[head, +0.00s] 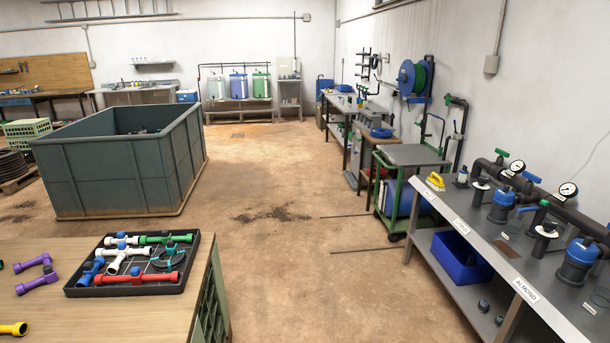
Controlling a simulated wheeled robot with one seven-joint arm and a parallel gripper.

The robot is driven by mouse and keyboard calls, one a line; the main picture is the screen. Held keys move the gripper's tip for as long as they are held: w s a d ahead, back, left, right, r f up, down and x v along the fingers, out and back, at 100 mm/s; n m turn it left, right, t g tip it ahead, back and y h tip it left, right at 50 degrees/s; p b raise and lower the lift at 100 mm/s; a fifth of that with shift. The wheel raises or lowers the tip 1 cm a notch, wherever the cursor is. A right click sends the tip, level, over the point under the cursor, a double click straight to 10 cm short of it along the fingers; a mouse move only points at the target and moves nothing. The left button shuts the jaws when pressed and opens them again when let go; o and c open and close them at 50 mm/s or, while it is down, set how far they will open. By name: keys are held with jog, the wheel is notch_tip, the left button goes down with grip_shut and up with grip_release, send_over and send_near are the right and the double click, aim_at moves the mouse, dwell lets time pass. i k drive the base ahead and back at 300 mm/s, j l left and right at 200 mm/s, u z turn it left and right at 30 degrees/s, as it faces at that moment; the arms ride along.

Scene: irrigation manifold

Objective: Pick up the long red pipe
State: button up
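A long red pipe (113,280) lies in a black tray (152,289) on the wooden table at the lower left. It lies along the tray's near side, with a blue fitting (137,273) near its middle and a larger red end to the right. White, blue and green pipe pieces lie beside it in the same tray. My gripper is not in view.
Purple fittings (37,279) and a yellow one (14,329) lie left of the tray on the wooden table (120,322). A large grey-green bin (104,175) stands behind. A grey manifold bench (490,238) stands at right. The middle floor (290,220) is mostly clear.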

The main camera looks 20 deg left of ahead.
aim_at(137, 277)
jog(key=i+j+u, duration=0.15)
jog(key=i+u, duration=0.25)
jog(key=i, duration=0.3)
jog(key=i+u, duration=0.45)
jog(key=i, duration=0.25)
jog(key=i+l+u, duration=0.1)
jog(key=i+u, duration=0.3)
jog(key=i+l+u, duration=0.35)
jog(key=i, duration=0.2)
jog(key=i+u, duration=0.15)
jog(key=u, duration=0.3)
jog(key=i+u, duration=0.1)
jog(key=u, duration=0.35)
jog(key=i+u, duration=0.15)
jog(key=u, duration=0.3)
jog(key=i+l+u, duration=0.1)
jog(key=u, duration=0.35)
jog(key=i+l+u, duration=0.1)
jog(key=u, duration=0.35)
jog(key=i+l+u, duration=0.15)
jog(key=u, duration=0.3)
jog(key=i+l+u, duration=0.1)
jog(key=l+u, duration=0.3)
jog(key=j, duration=0.1)
